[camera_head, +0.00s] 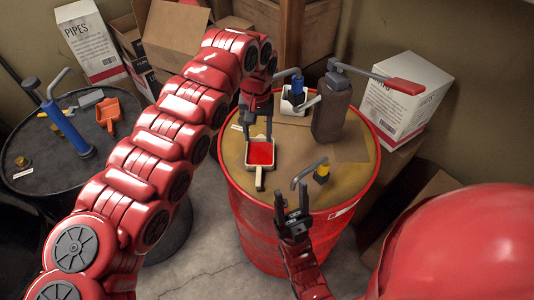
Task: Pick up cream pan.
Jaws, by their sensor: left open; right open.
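The cream pan (259,179) sits on the top of the red oil drum (228,165), left of its middle. Its inside is red, and its short handle points toward the front. My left gripper (258,137) hangs over the far edge of the pan, fingers apart and pointing down. I cannot tell whether its fingertips touch the pan. My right gripper (292,195) is open and empty at the drum's front edge, right of the pan handle.
A tool with a yellow collar (321,172) stands right of the pan. A dark hand pump (332,119) and a white container (294,100) stand behind. Boxes line the wall.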

